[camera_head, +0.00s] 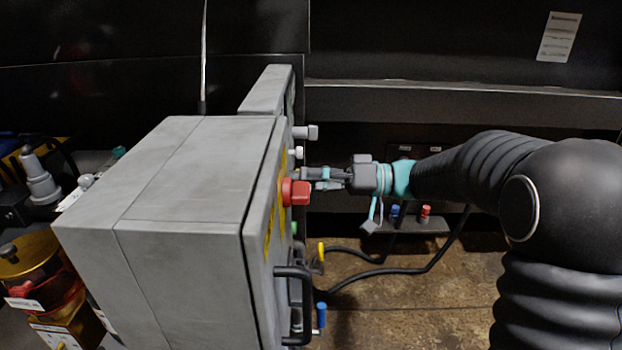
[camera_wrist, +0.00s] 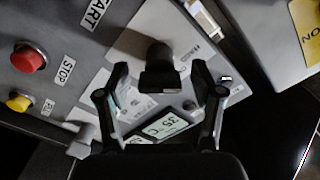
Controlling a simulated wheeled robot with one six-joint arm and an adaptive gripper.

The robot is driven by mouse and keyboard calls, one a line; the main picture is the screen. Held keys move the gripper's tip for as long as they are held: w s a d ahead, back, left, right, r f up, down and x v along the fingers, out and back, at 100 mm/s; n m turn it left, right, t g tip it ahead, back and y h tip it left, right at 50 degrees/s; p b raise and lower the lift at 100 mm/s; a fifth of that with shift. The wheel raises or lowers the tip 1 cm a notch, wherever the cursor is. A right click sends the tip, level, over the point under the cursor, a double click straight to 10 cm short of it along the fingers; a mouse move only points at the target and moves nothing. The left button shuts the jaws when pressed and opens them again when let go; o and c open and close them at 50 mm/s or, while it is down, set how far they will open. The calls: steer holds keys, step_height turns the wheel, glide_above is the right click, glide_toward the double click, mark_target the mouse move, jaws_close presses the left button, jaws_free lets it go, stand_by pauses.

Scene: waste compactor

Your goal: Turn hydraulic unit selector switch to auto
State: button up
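The black selector knob (camera_wrist: 158,68) stands out from a pale plate on the grey control panel in the wrist view. My gripper (camera_wrist: 160,80) is open, with one finger on each side of the knob and a visible gap to each. The knob's pointer position is unclear. In the head view my gripper (camera_head: 312,179) is level, close to the front face of the grey control box (camera_head: 190,180). The knob cannot be made out there, as the box front is seen edge-on.
A large red button (camera_head: 295,192) juts from the box front just below my fingertips. The wrist view shows a red STOP button (camera_wrist: 28,58), a yellow button (camera_wrist: 19,101) and a temperature display (camera_wrist: 165,126). A black handle (camera_head: 294,305) sits lower on the box.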

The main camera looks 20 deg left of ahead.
steer(key=c, duration=1.1)
steer(key=shift+m, duration=0.4)
steer(key=m+p, duration=0.1)
steer(key=m, duration=0.2)
steer(key=shift+r+m+p, duration=0.15)
steer(key=shift+m+p, duration=0.25)
steer(key=m+p, duration=0.3)
steer(key=m, duration=0.1)
steer(key=shift+m, duration=0.4)
steer(key=m+p, duration=0.4)
steer(key=m, duration=0.1)
steer(key=shift+r, duration=0.1)
steer(key=shift+m+p, duration=1.65)
steer(key=shift+m, duration=0.05)
steer(key=shift+f+m, duration=0.25)
steer(key=shift+m, duration=0.05)
